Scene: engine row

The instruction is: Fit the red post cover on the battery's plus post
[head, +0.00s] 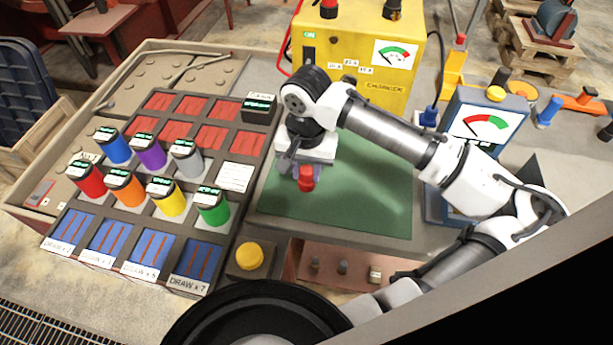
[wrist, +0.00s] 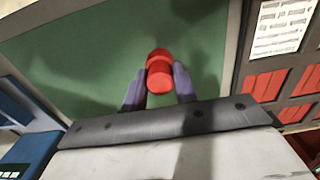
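The red post cover (head: 306,182) is a small red cap between the purple fingertips of my gripper (head: 304,172), above the green mat (head: 350,216) in the head view. In the wrist view the cover (wrist: 160,72) sits between both fingers of my gripper (wrist: 160,84), which are shut on it. The cover is clear of the fingertips at its far end. I cannot make out for certain a battery or a plus post in either view.
A yellow charger (head: 352,60) stands behind the mat. A dark rack (head: 118,233) with several coloured cylinders is on the left. A yellow button (head: 249,256) and a reddish tray (head: 325,281) with small knobs lie in front. A gauge box (head: 482,122) stands to the right.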

